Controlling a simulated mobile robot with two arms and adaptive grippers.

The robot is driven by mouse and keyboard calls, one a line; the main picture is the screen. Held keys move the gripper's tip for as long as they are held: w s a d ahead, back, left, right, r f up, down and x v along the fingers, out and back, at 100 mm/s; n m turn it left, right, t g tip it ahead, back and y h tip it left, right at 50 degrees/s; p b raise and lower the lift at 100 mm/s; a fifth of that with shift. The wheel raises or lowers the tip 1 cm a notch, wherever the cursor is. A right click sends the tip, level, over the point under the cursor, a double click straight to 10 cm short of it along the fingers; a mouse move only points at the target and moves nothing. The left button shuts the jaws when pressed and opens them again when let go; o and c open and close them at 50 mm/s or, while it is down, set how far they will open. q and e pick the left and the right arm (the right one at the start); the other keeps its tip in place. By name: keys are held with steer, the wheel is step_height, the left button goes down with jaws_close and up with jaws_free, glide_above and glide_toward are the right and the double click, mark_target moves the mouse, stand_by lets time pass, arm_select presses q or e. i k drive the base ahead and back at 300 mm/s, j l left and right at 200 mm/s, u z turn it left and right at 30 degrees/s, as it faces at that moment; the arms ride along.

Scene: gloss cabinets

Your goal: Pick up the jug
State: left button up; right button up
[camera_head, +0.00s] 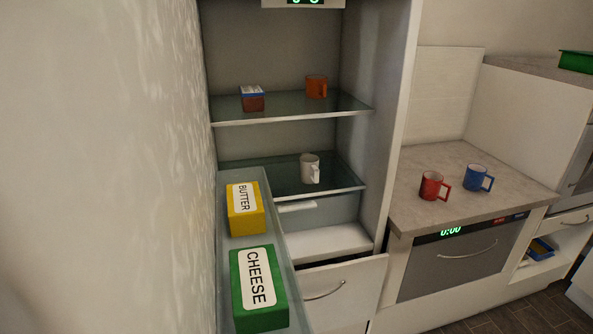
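The fridge compartment stands open in the head view. A white jug-like vessel (308,167) stands upright on the lower glass shelf (277,174), with its handle toward the right front. A smaller orange-brown cup (315,87) with a handle stands on the upper glass shelf (297,107). I cannot tell for certain which of the two is the jug; the white one looks most like it. Neither of my grippers is in view, and nothing is touching these vessels.
The open fridge door's shelf holds a yellow butter box (244,210) and a green cheese box (258,290) at the front left. A small brown tub (252,99) shares the upper shelf. A red mug (431,186) and a blue mug (476,178) stand on the right counter (450,209).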

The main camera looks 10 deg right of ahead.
mark_target(309, 164)
steer(key=l, duration=0.75)
steer(key=i+l, duration=0.1)
steer(key=l, duration=0.65)
